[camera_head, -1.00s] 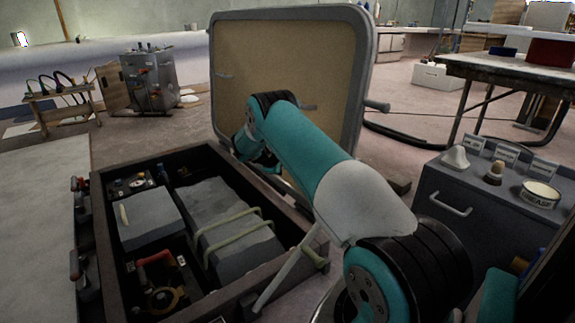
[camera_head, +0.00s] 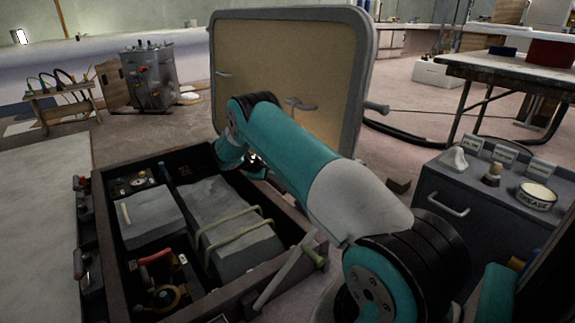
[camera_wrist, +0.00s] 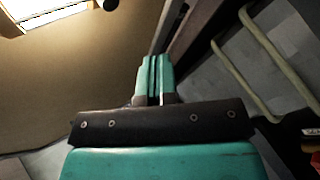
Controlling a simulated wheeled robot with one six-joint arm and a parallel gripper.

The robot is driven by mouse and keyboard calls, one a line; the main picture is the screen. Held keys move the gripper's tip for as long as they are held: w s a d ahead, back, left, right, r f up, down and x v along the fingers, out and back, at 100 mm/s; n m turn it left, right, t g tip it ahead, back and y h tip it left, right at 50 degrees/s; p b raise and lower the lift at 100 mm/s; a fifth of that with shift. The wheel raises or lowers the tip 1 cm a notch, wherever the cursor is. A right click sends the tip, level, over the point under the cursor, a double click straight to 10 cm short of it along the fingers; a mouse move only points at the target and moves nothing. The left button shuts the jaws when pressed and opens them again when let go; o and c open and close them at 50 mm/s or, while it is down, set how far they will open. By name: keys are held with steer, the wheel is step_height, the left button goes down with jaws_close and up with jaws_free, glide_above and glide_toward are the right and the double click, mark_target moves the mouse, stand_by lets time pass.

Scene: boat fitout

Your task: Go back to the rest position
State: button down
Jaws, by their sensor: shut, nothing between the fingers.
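My gripper (camera_wrist: 153,82) shows in the wrist view with its two teal fingers side by side, shut and empty. Beyond the fingertips in that view are a dark rim and the tan inner face of the raised lid (camera_wrist: 60,80). In the head view my teal arm reaches over the right side of the open compartment box (camera_head: 262,283), and its far end is bent down in front of the lid (camera_head: 310,50).
The box holds grey blocks, one (camera_head: 228,220) under pale green straps, and a red-handled part (camera_head: 155,257). A grey cabinet (camera_head: 440,210) at right carries a grease tin (camera_head: 537,195) and small items. A workbench (camera_head: 500,70) stands behind; open floor lies between.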

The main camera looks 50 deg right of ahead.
stand_by(0.4)
steer(key=w+a+r+t+y+p, duration=0.2)
steer(key=w+a+r+y, duration=0.1)
steer(key=a+r, duration=0.9)
steer(key=s+a+r+y+p, duration=0.1)
steer(key=s+a+r+y, duration=0.15)
steer(key=a+r, duration=0.4)
steer(key=s+a+r+y+p, duration=0.15)
steer(key=s+a+r, duration=0.25)
steer(key=a, duration=0.6)
steer(key=s+a+r+n+y+p, duration=0.1)
steer(key=s+a+r+y, duration=0.1)
steer(key=s+a+r, duration=0.35)
steer(key=s+a+r+y, duration=0.2)
steer(key=s+a, duration=0.5)
steer(key=s, duration=0.1)
steer(key=s+a+r+n+g+y+p, duration=0.15)
steer(key=s+a, duration=0.25)
steer(key=s, duration=0.6)
steer(key=s+a+r+g+y+p, duration=0.1)
steer(key=s+a+r+g, duration=0.15)
steer(key=s, duration=0.75)
step_height(320, 180, up, 38)
steer(key=p, duration=3.7)
steer(key=shift+s+a, duration=0.15)
steer(key=shift+a, duration=0.25)
